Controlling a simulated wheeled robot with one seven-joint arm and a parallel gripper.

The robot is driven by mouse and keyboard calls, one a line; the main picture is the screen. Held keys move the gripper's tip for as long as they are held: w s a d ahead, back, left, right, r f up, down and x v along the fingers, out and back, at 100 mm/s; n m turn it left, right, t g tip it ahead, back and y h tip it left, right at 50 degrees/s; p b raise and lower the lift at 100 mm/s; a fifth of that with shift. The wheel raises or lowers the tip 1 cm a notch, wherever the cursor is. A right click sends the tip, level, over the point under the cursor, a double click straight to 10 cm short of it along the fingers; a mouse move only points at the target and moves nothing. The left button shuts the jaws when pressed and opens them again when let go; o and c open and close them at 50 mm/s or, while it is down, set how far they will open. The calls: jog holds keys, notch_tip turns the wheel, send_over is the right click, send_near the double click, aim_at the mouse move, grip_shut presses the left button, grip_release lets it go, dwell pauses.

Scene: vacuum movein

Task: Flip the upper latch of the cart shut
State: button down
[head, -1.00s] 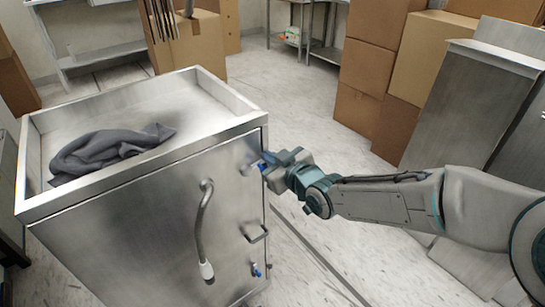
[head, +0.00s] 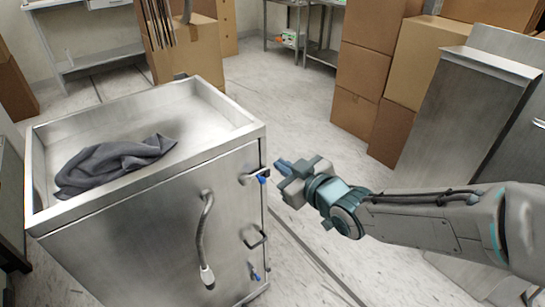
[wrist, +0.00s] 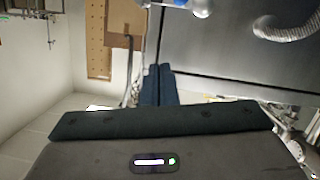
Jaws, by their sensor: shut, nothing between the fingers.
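The steel cart (head: 150,235) stands at the left in the head view. Its upper latch (head: 256,176), with a blue tip, is at the top right of the door face and points right, across the door's edge. The lower latch (head: 254,276), also blue-tipped, hangs near the bottom right of the door. My gripper (head: 280,163) is shut and empty, just right of the upper latch and apart from it. In the wrist view its closed fingers (wrist: 158,85) point toward the cart's face (wrist: 235,55), with a blue latch part (wrist: 180,3) at the top edge.
A grey cloth (head: 115,165) lies in the cart's top tray. A curved hose-like handle (head: 205,240) and a small door handle (head: 254,238) stick out from the door. Cardboard boxes (head: 370,60) and steel panels (head: 460,110) stand at the right. Open floor lies between.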

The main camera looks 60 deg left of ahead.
jog(key=shift+v, duration=1.4)
jog(key=w+d+r+m+t+h+p, duration=0.2)
jog(key=w+d+m+t+h+p, duration=0.35)
jog(key=w+d, duration=0.75)
jog(key=w+d+r+m+t+h+p, duration=0.1)
jog(key=w+d+r+m+h+p, duration=0.15)
jog(key=d, duration=0.55)
jog(key=w+d+r+m+t+h+p, duration=0.2)
jog(key=w+d+h+p, duration=0.15)
jog(key=d, duration=0.55)
jog(key=s+d+r+m+g+h+p, duration=0.1)
jog(key=d+r+m+h+p, duration=0.15)
jog(key=d, duration=0.65)
jog(key=s+d+r+m+g+h+p, duration=0.15)
jog(key=d+r+m, duration=0.25)
jog(key=d, duration=0.4)
jog(key=s+d+r+m+g+p, duration=0.2)
jog(key=s+d+m+p, duration=0.2)
jog(key=s+d, duration=0.4)
jog(key=shift+s+r+m+g, duration=0.3)
jog(key=shift+s+r+m, duration=0.1)
jog(key=shift+s, duration=0.45)
